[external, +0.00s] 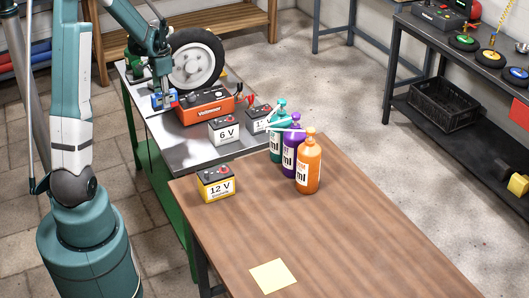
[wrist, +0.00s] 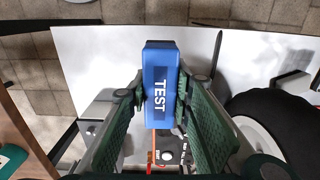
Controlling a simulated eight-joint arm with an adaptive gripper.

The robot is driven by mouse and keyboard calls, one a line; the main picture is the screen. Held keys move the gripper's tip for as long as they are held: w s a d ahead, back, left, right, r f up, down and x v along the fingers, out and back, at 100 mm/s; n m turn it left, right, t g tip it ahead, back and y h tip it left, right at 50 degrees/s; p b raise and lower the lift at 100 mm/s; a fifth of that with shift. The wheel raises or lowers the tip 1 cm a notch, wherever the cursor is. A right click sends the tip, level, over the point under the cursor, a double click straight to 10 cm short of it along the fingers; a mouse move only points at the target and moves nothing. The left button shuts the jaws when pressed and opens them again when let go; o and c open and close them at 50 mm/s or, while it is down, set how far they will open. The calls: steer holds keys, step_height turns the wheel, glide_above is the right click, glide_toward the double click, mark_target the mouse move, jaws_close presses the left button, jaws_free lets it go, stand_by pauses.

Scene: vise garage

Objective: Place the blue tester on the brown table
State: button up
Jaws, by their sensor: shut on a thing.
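The blue tester (wrist: 160,85), marked TEST, sits between the fingers of my gripper (wrist: 165,100) in the wrist view. My gripper is shut on it. In the external view my gripper (external: 163,100) is over the far metal-topped bench, with the blue tester (external: 158,101) at its tip, just left of an orange charger. I cannot tell whether the tester touches the bench top. The brown table (external: 340,240) stands in front, to the right of my base.
On the brown table are a yellow 12 V battery (external: 216,184), an orange bottle (external: 308,165), more bottles and a yellow note (external: 273,275). Around the tester stand the orange charger (external: 205,107), a wheel (external: 194,60) and a 6 V battery (external: 224,131). The table's middle and right are clear.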

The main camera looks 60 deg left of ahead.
step_height(320, 180, up, 25)
steer(key=w+d+m+p, duration=0.1)
steer(key=w+d+m, duration=0.1)
steer(key=w+d, duration=0.6)
steer(key=w+d+m+p, duration=0.1)
steer(key=w+d+m, duration=0.3)
steer(key=d, duration=0.9)
steer(key=w+d+m+p, duration=0.1)
steer(key=w+d, duration=0.6)
steer(key=d, duration=0.3)
steer(key=d+m, duration=0.2)
steer(key=d, duration=0.6)
steer(key=w+d+m+p, duration=0.1)
steer(key=d, duration=0.8)
steer(key=d+m, duration=0.2)
steer(key=d, duration=0.7)
steer(key=shift+w+d+f+m+p, duration=0.25)
steer(key=shift+w+f+m+p, duration=0.05)
steer(key=shift+w+f+p, duration=0.1)
steer(key=s+d+m+p, duration=0.1)
steer(key=s+d+m, duration=0.25)
steer(key=d, duration=0.85)
steer(key=s+d+m+p, duration=0.15)
steer(key=s+d, duration=0.35)
steer(key=d, duration=0.7)
step_height(320, 180, down, 18)
